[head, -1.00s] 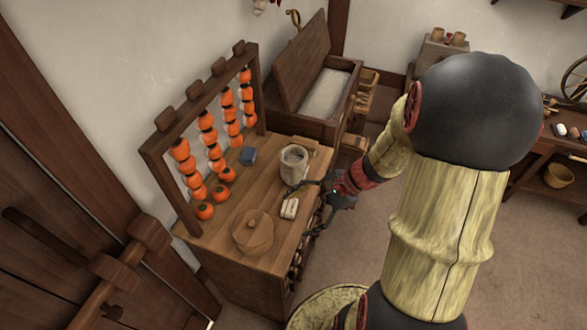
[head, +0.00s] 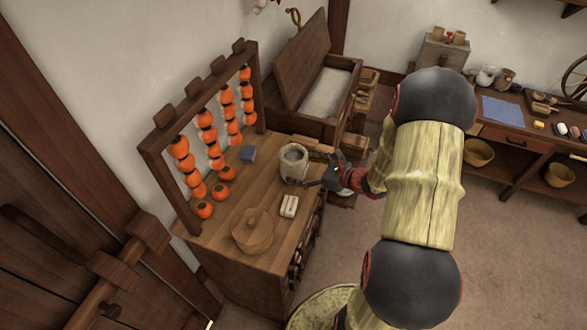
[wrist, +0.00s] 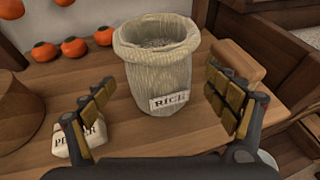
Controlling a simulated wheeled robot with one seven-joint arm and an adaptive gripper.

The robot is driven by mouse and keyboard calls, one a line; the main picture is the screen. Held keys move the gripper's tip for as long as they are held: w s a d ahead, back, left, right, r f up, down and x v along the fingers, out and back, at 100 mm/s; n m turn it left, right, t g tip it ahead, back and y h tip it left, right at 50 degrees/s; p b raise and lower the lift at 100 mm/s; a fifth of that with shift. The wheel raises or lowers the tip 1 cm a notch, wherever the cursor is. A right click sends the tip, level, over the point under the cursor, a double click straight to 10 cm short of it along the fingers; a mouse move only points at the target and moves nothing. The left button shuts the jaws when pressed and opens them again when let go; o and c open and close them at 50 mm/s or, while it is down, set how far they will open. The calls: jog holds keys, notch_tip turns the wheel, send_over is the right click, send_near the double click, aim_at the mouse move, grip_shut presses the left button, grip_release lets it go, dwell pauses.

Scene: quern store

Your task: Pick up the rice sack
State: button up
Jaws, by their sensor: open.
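The rice sack (head: 292,163) is a pale woven sack with a rolled open rim and grain inside. It stands upright on the wooden cabinet top, and its "RICE" label shows in the wrist view (wrist: 155,72). My gripper (head: 318,172) is beside it on the right in the head view. In the wrist view my gripper (wrist: 163,108) is open, with its padded fingers apart, one toward each side of the sack. The sack's base is just beyond the fingertips, and whether either finger touches it I cannot tell.
A small white labelled packet (wrist: 70,141) lies by the left finger. A wooden block (wrist: 237,65) sits behind the sack, right.

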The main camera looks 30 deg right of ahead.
aim_at(293, 157)
jog(key=x, duration=0.3)
jog(key=shift+w+f, duration=0.15)
jog(key=shift+c, duration=1.2)
jog(key=c, duration=1.1)
